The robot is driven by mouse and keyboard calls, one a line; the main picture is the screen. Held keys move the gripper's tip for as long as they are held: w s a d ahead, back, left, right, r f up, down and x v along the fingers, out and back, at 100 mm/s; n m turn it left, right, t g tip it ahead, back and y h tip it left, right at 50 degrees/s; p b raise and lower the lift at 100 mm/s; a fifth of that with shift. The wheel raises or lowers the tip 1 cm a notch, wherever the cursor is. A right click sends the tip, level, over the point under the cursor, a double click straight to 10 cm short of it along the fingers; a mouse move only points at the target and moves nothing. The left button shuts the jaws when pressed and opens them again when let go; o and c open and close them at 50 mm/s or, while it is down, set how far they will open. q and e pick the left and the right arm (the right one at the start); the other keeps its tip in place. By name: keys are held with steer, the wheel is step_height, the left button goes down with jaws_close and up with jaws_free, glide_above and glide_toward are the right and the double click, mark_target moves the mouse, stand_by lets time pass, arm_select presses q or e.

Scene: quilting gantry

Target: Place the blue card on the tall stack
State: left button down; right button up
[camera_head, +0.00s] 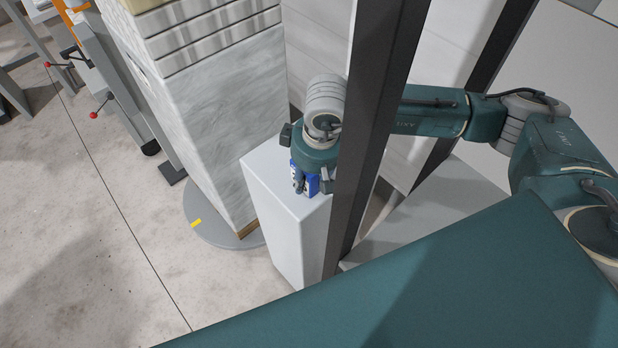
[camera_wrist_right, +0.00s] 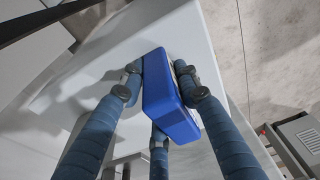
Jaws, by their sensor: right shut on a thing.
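The blue card (camera_head: 312,185) looks like a thick blue block and is partly covered by my right gripper (camera_head: 313,183). In the right wrist view the blue card (camera_wrist_right: 168,98) sits between the fingers of my right gripper (camera_wrist_right: 160,92), which are shut on it. It is at the top of a white pedestal (camera_head: 283,238); I cannot tell whether it touches the surface. A tall pale, marbled stack (camera_head: 215,115) with layered slabs at its top stands left of the pedestal, perhaps the tall stack. My left gripper is not in view.
A dark upright post (camera_head: 375,110) stands in front of my right arm and hides part of it. The tall block stands on a grey round base (camera_head: 208,228). Equipment with red-knobbed levers (camera_head: 93,115) is at the upper left.

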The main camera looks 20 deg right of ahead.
steer(key=o, duration=1.1)
steer(key=shift+f, duration=0.15)
